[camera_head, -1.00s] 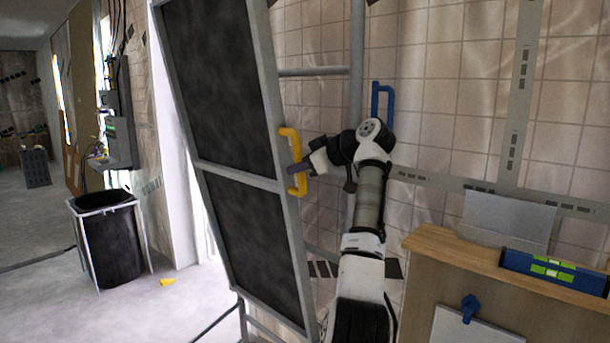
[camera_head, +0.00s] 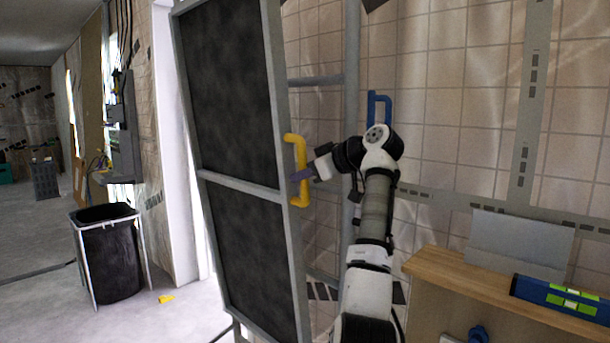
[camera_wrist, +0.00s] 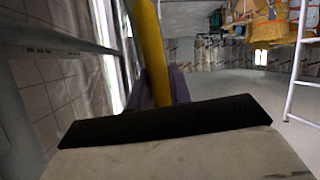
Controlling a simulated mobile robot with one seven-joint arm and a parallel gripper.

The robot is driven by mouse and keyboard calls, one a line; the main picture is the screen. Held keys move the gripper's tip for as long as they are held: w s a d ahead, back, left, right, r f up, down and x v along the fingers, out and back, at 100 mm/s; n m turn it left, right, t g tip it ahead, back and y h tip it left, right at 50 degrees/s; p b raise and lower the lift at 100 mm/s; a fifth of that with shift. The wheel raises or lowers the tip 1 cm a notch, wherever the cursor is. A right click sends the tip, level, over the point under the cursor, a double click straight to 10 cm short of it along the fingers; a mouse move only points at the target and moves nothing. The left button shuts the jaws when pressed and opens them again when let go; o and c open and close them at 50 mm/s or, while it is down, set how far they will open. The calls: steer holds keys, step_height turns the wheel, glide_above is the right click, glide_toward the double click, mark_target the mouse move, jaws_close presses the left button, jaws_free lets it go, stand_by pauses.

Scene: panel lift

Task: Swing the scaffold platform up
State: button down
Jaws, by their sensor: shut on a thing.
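The scaffold platform (camera_head: 232,90) is a grey-framed panel with two dark sections. It stands raised, close to upright and slightly tilted, left of my arm in the head view. A yellow handle (camera_head: 302,150) is fixed to its right edge rail. My gripper (camera_head: 301,175) is at the handle, shut on it around its middle to lower part. In the wrist view the yellow handle (camera_wrist: 153,55) runs upward between the purple fingers (camera_wrist: 160,90). The lower end of the platform is cut off by the frame.
A scaffold post (camera_head: 350,110) with a blue handle (camera_head: 378,108) stands behind my arm by the tiled wall. A wooden bench (camera_head: 470,297) with a blue level (camera_head: 560,296) is at right. A black bin (camera_head: 108,255) stands on open floor at left.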

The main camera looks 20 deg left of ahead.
steer(key=c, duration=1.3)
jaws_free()
steer(key=shift+a+f, duration=0.1)
steer(key=shift+a, duration=0.05)
steer(key=b+v, duration=0.2)
steer(key=v, duration=1.2)
steer(key=shift+c, duration=0.4)
